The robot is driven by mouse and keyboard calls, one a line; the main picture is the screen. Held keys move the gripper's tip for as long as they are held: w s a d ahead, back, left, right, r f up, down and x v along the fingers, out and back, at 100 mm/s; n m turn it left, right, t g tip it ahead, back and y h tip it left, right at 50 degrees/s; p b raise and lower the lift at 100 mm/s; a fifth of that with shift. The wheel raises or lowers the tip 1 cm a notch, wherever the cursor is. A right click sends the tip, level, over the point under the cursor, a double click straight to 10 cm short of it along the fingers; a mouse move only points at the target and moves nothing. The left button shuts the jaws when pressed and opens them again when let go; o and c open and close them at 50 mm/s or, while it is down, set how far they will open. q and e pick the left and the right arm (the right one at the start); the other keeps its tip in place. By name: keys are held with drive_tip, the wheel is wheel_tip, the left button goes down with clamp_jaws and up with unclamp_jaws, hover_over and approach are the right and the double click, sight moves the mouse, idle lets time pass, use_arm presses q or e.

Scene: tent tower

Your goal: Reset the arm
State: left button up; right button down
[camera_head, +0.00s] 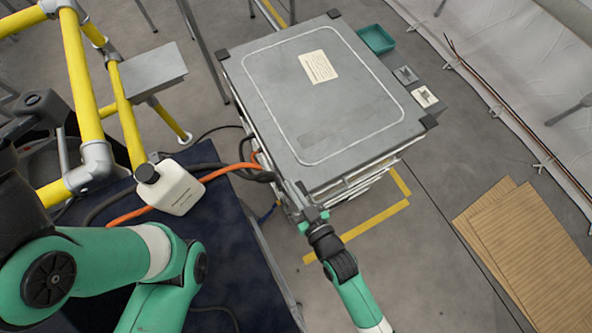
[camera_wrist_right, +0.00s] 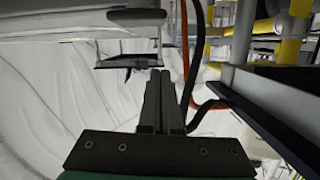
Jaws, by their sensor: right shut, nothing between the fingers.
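My right gripper (camera_head: 306,198) is beside the near left corner of the grey-topped unit (camera_head: 345,120) in the head view. Its arm comes up from the bottom edge. In the right wrist view the two fingers (camera_wrist_right: 160,85) are together with nothing between them. My left arm shows at the lower left of the head view, in green and black links. Its gripper is not in the frames.
A white bottle with a black cap (camera_head: 176,190) stands on a dark surface (camera_head: 225,240) at left. Orange and black hoses (camera_head: 222,172) run close to the right gripper. Yellow railings (camera_head: 82,75) stand at upper left. Brown boards (camera_head: 530,250) lie on the floor at right.

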use_arm(q)
drive_tip(key=shift+r, duration=0.35)
use_arm(e)
drive_tip(key=shift+v, duration=1.2)
drive_tip(key=shift+r, duration=0.15)
